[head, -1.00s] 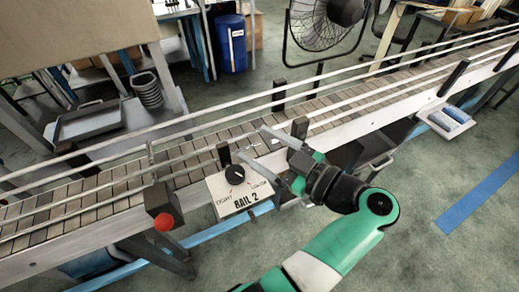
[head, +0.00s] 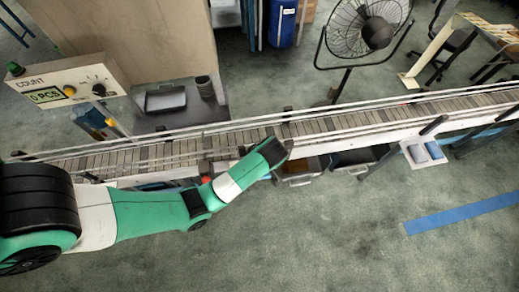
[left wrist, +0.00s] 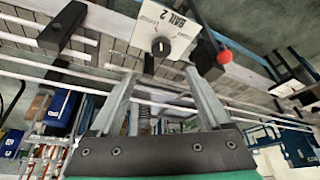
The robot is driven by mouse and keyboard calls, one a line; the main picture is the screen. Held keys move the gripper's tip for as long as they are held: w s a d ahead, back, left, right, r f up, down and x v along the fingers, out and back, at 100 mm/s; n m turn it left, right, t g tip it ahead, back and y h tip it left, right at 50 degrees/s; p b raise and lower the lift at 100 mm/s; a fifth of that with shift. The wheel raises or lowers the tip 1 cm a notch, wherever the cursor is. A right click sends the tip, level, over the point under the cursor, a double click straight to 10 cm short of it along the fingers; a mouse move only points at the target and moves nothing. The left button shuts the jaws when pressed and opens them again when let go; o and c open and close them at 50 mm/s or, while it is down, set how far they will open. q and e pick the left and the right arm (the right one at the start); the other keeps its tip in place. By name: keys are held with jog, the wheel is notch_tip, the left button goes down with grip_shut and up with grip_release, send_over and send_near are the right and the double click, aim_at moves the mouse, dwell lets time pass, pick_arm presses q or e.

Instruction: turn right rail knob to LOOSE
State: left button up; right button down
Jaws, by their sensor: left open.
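The rail knob (left wrist: 161,46) is a black round knob on the white RAIL 2 panel (left wrist: 178,27), seen upside down in the left wrist view. I cannot read there which way its pointer faces. My left gripper (left wrist: 158,80) is open and empty, its two grey fingers spread below the knob in the picture, with the knob between their lines and apart from them. In the head view my left arm reaches in from the left over the conveyor's near edge. It hides the RAIL 2 panel, and the gripper's fingers cannot be made out. My right gripper is not in view.
A red ball knob (left wrist: 224,57) sits beside the panel. The slatted conveyor (head: 340,123) with rails and dark posts runs across. A COUNT box (head: 68,86) with a display and knob stands at left. A fan (head: 365,28) stands behind. Floor in front is clear.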

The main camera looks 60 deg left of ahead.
pick_arm(q)
jog(key=b+x, duration=0.3)
jog(key=x, duration=0.8)
jog(key=shift+s+a+f, duration=0.1)
jog(key=shift+s+f, duration=0.1)
jog(key=shift+f, duration=0.1)
